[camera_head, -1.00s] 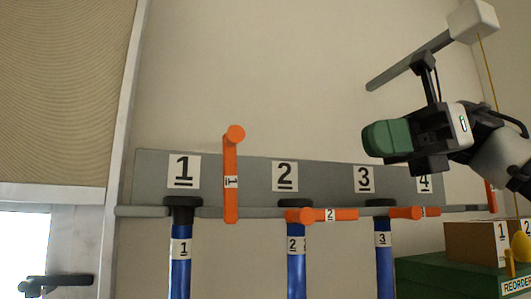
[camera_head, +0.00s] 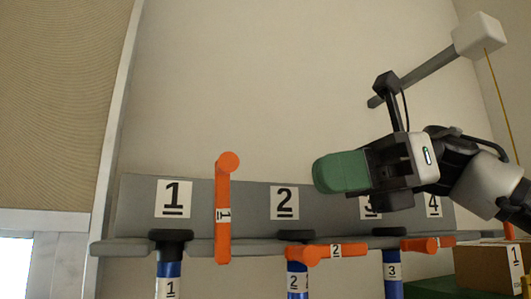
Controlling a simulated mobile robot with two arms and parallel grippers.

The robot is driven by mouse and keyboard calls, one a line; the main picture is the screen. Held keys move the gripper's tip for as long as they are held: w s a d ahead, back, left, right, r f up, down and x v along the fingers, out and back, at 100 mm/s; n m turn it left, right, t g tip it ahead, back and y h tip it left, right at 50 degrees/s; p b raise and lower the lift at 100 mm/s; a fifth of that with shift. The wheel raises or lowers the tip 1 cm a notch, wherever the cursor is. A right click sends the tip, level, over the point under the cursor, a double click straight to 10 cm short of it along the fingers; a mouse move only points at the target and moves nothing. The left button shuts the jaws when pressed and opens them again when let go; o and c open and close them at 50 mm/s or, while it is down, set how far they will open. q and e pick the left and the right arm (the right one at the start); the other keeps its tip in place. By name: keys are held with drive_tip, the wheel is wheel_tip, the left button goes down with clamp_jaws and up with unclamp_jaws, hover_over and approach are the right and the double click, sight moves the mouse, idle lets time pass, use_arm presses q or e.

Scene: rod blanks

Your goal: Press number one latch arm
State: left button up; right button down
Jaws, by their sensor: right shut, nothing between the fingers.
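The number one latch arm (camera_head: 223,215) is an orange bar with a round knob on top. It stands upright on the grey rail, just right of the number 1 plate (camera_head: 173,198). Beside it, the blue rod marked 1 (camera_head: 168,277) hangs under its black cap. My right gripper (camera_head: 318,174) has green fingers, shut and empty, pointing left. In the picture it is above and right of the latch arm, apart from it, and partly covers the number 3 plate. My left gripper is not in view.
Latch arms two (camera_head: 330,250) and three (camera_head: 425,243) lie level along the rail (camera_head: 205,245). Blue rods 2 (camera_head: 297,280) and 3 (camera_head: 392,270) hang below. A cardboard box (camera_head: 480,267) stands at the lower right.

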sight(235, 168)
drive_tip(key=p+x, duration=0.1)
drive_tip(key=x, duration=0.1)
drive_tip(key=r+p+x, duration=0.1)
drive_tip(key=x, duration=0.2)
drive_tip(key=p+x, duration=0.1)
drive_tip(key=x, duration=0.1)
drive_tip(key=shift+s+a+r, duration=0.15)
drive_tip(key=shift+s+a, duration=0.15)
drive_tip(key=shift+a, duration=0.05)
